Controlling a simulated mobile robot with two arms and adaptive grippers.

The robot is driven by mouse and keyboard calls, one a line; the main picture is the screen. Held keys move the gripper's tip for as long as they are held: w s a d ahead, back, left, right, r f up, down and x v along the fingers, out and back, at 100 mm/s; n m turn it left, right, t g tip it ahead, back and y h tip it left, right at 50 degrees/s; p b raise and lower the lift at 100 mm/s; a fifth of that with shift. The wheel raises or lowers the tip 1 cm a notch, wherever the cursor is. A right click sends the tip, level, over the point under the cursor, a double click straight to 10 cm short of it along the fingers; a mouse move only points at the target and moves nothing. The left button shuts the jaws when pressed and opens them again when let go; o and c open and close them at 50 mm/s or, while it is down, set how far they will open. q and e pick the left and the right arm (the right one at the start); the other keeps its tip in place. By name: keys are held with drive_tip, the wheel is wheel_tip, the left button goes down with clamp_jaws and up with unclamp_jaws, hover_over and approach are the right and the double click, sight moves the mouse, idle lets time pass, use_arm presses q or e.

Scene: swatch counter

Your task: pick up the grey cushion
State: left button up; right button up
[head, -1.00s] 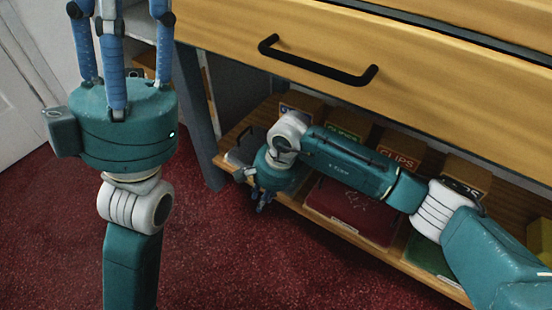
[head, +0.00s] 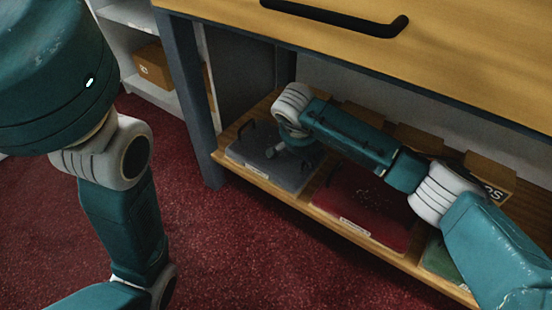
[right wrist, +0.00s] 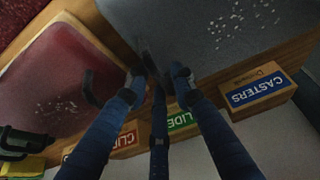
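The grey cushion (head: 262,168) is a flat grey square lying on the low wooden shelf, at its left end in the head view. A dark handle stands at its left edge. In the right wrist view the grey cushion (right wrist: 225,25) fills the upper right, with pale specks on top. My right gripper (head: 278,150) hangs over the cushion's back right part. Contact cannot be told. My left gripper's fingers are out of frame.
A red pad (head: 355,205) lies right of the grey one, with a green pad (head: 445,262) beyond. Labelled boxes, including CASTERS (right wrist: 258,92), stand behind. A wooden drawer front (head: 450,60) overhangs the shelf; a dark leg (head: 185,100) stands at its left.

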clamp_jaws()
drive_tip(key=shift+w+r, duration=0.1)
drive_tip(key=shift+r, duration=0.05)
idle(0.4)
